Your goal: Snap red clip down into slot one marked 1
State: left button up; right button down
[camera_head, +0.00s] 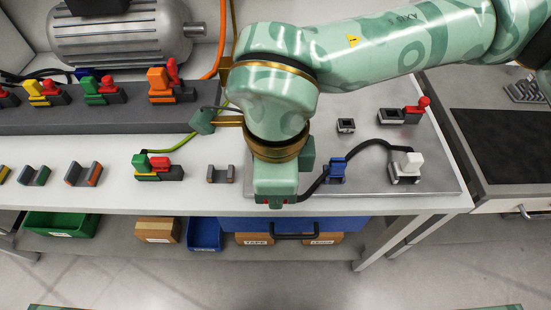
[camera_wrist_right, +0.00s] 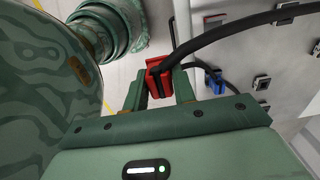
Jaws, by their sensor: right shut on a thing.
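My right gripper (camera_head: 275,200) comes in from the upper right and hangs over the left front part of the grey metal plate (camera_head: 440,184). It is shut on the red clip, of which only a little red shows below the fingers in the head view. In the right wrist view the red clip (camera_wrist_right: 158,82) sits between the fingertips (camera_wrist_right: 160,92), and a black cable runs from it to the upper right. I cannot read a mark 1 on any slot. A small empty dark holder (camera_head: 346,126) stands on the plate. My left gripper is not in view.
A blue clip (camera_head: 337,168) and a white clip (camera_head: 405,166) stand on the plate, with black cable between them. A dark holder with a red lever (camera_head: 415,112) is behind. Left are an empty holder (camera_head: 220,174), a green-red connector (camera_head: 158,167) and a motor (camera_head: 120,36).

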jog(key=shift+s+r, duration=0.2)
jog(key=shift+s, duration=0.35)
jog(key=shift+s+r, duration=0.2)
jog(key=shift+s, duration=0.3)
jog(key=w+b, duration=0.3)
jog(key=w, duration=2.3)
jog(key=shift+r, duration=0.1)
